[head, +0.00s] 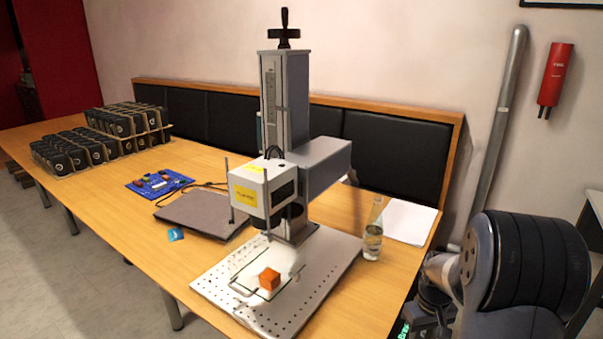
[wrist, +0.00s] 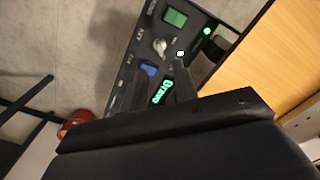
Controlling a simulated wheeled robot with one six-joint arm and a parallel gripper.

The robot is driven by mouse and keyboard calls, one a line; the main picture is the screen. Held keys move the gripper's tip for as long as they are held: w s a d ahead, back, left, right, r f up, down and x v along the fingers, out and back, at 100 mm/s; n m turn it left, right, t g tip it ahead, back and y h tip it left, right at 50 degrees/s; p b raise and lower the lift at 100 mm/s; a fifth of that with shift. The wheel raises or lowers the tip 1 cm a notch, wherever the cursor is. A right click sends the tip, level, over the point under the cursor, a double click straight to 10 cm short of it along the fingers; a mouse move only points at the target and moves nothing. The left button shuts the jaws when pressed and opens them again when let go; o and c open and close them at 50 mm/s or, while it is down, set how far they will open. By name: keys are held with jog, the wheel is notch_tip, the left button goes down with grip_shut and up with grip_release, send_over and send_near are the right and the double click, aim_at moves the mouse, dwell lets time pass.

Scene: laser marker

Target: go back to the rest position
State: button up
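My arm is folded at the right edge of the head view, with a large dark rounded link in front. My gripper's fingers cannot be made out there. The laser marker (head: 285,100) stands on a perforated metal base plate (head: 325,262) on the table. My arm is well apart from the cube.
A glass bottle (head: 373,230) and white paper (head: 408,221) are right of the marker. A closed laptop (head: 203,212), a blue tray (head: 160,182) and racks of dark parts (head: 75,150) lie left. A red fire extinguisher (head: 555,75) hangs on the wall.

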notch_tip(320, 180, down, 7)
jog(key=shift+s+f, duration=0.1)
jog(key=shift+f, duration=0.15)
jog(key=n, duration=0.4)
jog(key=shift+p, duration=0.35)
jog(key=n+p, duration=0.1)
jog(key=n, duration=0.4)
jog(key=n+p, duration=0.2)
jog(key=n, duration=0.2)
jog(key=shift+n+p, duration=0.3)
jog(key=n+p, duration=0.2)
jog(key=n, duration=0.2)
jog(key=shift+n, duration=0.3)
jog(key=shift+r, duration=1)
